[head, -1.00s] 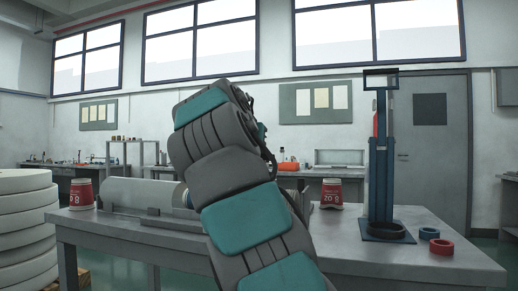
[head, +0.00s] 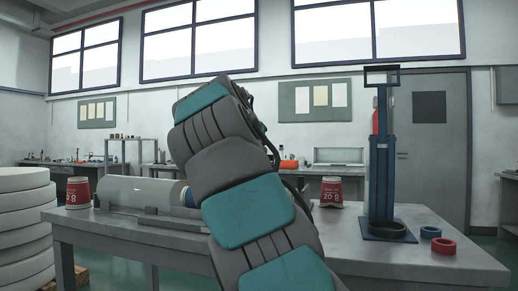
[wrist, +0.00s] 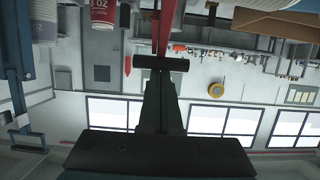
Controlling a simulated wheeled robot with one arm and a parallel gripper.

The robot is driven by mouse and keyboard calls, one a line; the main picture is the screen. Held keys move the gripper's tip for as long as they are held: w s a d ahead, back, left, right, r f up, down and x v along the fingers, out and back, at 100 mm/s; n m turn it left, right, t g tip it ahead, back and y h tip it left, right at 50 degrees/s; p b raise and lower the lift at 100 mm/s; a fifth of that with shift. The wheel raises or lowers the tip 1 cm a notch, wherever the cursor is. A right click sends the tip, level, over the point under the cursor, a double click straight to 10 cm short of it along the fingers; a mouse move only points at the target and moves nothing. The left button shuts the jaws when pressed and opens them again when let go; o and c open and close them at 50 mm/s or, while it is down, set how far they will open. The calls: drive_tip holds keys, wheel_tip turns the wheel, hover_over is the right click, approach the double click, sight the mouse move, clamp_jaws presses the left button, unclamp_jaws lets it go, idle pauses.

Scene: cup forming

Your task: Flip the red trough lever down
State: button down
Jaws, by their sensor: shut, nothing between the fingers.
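The wrist view looks upside down. My gripper (wrist: 161,64) shows there as a dark tapering shape rising to a short dark crossbar, with the fingers shut and empty. A thin red bar (wrist: 166,25), apparently the trough lever, runs from the top edge to the fingertips; I cannot tell whether they touch. In the head view the pale rounded trough (head: 138,191) lies on the grey table (head: 440,268), left of my arm. My arm hides the gripper and any lever there.
A blue upright stand (head: 381,190) is on the table's right, with a blue ring (head: 430,232) and a red ring (head: 443,246) nearby. Red paper cups stand at the left (head: 78,192) and behind my arm (head: 331,191). White stacked discs (head: 22,225) stand at far left.

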drive_tip(key=shift+w+d+f, duration=0.2)
drive_tip(key=shift+w+f, duration=0.3)
drive_tip(key=shift+f, duration=0.05)
drive_tip(key=shift+w+d+f+b, duration=0.2)
drive_tip(key=shift+w+f+b, duration=0.45)
drive_tip(key=shift+f, duration=0.2)
idle(0.4)
